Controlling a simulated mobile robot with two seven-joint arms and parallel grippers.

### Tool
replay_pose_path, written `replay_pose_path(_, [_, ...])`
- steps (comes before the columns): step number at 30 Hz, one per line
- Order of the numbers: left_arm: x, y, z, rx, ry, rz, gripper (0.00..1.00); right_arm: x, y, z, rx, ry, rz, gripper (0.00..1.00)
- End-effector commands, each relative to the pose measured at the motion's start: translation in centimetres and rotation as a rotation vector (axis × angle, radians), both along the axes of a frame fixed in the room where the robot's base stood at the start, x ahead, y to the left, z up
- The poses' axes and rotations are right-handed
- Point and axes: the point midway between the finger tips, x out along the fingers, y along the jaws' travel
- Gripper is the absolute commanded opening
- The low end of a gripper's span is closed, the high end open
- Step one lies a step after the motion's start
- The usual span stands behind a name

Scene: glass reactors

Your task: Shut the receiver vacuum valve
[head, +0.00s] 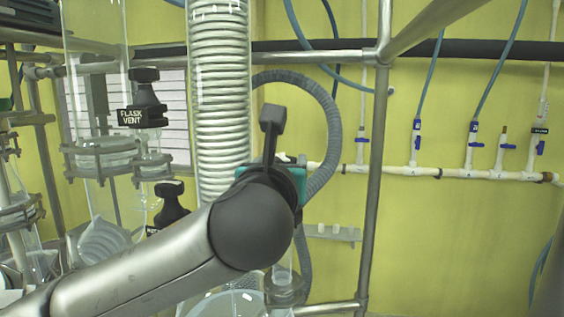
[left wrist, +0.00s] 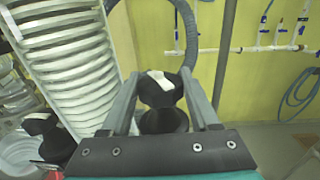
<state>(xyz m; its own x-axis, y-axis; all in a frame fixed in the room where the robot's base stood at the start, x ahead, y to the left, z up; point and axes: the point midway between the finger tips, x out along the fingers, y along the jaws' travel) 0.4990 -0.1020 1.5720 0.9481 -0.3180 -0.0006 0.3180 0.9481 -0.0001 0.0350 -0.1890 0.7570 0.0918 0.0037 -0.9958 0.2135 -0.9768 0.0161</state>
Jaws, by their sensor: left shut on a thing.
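In the left wrist view my left gripper (left wrist: 160,76) is shut on a black valve knob (left wrist: 158,92) with a white mark on top, one finger on each side of it. No readable label shows on this knob, so I cannot tell its name or whether the valve is open or shut. In the head view my left arm reaches up from the lower left, and its dark wrist hides the fingers and the held knob. Only a teal part of the gripper (head: 299,182) shows beside the wrist. My right gripper is not in view.
A glass coil condenser (head: 220,95) stands just behind my wrist. A black valve labelled FLASK VENT (head: 147,100) and another black valve (head: 172,203) are to its left. A grey hose (head: 325,110) arches right of it. A metal post (head: 372,200) stands before the yellow wall.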

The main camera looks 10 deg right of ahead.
Motion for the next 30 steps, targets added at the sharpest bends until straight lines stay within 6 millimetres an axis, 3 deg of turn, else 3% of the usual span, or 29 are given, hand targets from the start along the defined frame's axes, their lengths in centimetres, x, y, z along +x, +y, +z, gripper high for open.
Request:
replay_pose_path(15, [0.2,0.32,0.11,0.001,-0.002,-0.408,0.06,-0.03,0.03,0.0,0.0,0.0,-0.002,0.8])
replay_pose_path(30, [0.17,0.21,0.22,0.002,-0.004,-0.678,0.06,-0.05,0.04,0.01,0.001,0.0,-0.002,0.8])
